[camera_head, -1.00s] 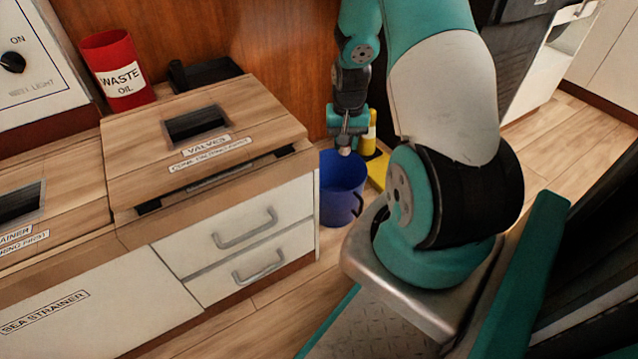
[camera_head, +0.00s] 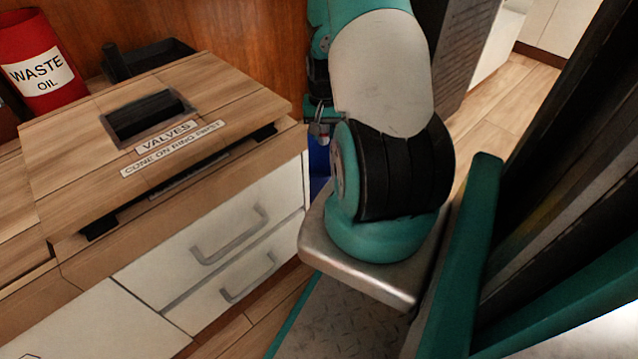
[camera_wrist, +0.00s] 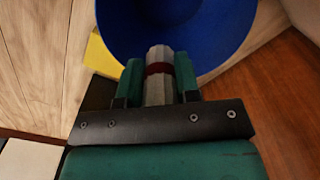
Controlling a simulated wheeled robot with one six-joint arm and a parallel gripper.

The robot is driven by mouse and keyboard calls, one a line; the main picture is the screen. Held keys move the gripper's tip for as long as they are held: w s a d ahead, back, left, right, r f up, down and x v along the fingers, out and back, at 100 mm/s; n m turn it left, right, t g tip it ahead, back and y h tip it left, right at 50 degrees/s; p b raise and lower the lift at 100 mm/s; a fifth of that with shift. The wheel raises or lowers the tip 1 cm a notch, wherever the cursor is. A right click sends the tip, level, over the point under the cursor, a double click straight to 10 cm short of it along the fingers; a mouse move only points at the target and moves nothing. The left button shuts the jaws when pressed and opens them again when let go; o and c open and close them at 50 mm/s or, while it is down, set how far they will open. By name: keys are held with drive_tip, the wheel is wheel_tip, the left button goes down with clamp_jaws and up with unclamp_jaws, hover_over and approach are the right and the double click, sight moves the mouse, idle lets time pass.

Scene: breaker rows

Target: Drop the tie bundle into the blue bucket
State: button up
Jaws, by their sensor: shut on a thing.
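The tie bundle (camera_wrist: 158,62) is a pale grey bundle with a dark red band. My gripper (camera_wrist: 158,82) is shut on it, with one green finger on each side, in the wrist view. The blue bucket (camera_wrist: 215,35) lies beyond the fingertips there, and the bundle's tip overlaps its opening in the picture. I cannot tell how high the bundle is above the bucket. In the head view only a strip of the bucket (camera_head: 319,163) shows between the cabinet and my arm. My gripper (camera_head: 320,132) is partly hidden there above that strip.
A wooden-topped cabinet (camera_head: 80,150) labelled VALVES, with drawers, stands left of the bucket. A red waste oil container (camera_head: 38,85) and a black tray (camera_head: 155,58) are behind it. A yellow object (camera_wrist: 99,55) is beside the bucket. Open floor (camera_head: 500,100) shows at the right.

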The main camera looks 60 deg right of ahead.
drive_tip(key=shift+f+b, duration=0.35)
drive_tip(key=shift+f, duration=0.35)
drive_tip(key=o, duration=1)
drive_tip(key=shift+r, duration=0.15)
wheel_tip(320, 180, up, 17)
drive_tip(key=p, duration=1)
drive_tip(key=shift+r+p, duration=0.15)
drive_tip(key=shift+p, duration=0.15)
